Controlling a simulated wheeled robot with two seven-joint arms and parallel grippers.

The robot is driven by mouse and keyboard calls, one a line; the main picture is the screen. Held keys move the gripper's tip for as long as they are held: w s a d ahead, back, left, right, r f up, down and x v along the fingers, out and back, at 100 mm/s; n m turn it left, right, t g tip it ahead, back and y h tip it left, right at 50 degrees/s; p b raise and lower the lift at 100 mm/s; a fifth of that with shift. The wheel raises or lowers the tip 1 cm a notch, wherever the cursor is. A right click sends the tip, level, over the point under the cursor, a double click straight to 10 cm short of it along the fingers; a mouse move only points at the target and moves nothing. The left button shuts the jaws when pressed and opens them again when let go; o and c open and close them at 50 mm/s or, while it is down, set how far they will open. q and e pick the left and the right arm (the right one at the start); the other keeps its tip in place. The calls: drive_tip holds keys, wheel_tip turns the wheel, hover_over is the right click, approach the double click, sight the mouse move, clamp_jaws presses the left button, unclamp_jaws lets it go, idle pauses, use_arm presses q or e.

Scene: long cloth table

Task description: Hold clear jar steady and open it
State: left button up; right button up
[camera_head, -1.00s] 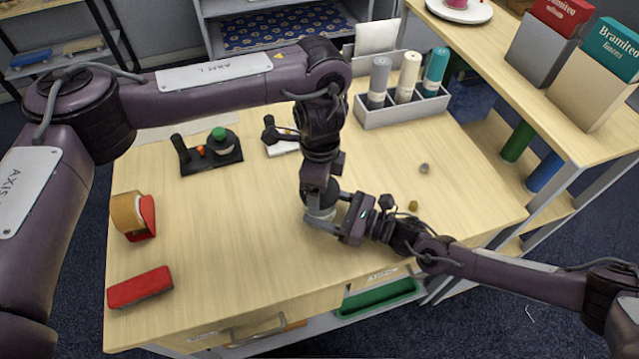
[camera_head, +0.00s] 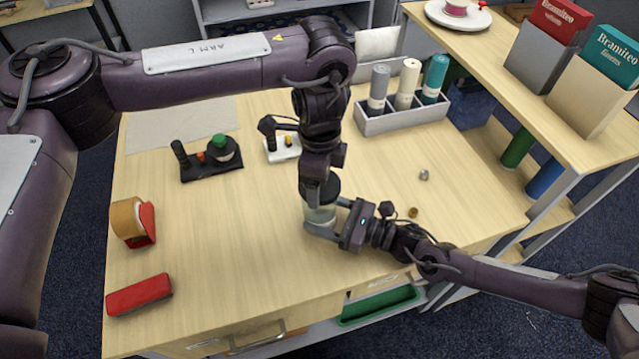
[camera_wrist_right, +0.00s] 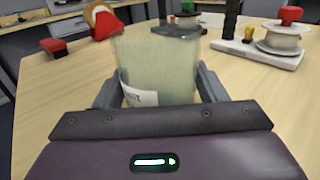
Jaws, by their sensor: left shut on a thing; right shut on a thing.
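The clear jar (camera_head: 319,214) stands on the table near its front middle, partly hidden by my grippers. In the right wrist view the jar (camera_wrist_right: 150,62) is translucent, upright and has a white label low on its side. My right gripper (camera_head: 325,226) is shut on the jar's body from the right, with a finger on each side of it in the wrist view. My left gripper (camera_head: 322,190) points down from above and is shut at the jar's top. The lid is mostly hidden there, so I cannot tell whether it is loose.
A tape roll (camera_head: 128,220) and a red case (camera_head: 139,294) lie at the left. A black stand (camera_head: 212,166) and a white-based one (camera_head: 282,148) are behind. Two small knobs (camera_head: 424,175) (camera_head: 413,212) lie right of the jar.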

drive_tip(key=o, duration=2)
drive_tip(key=shift+c, duration=0.2)
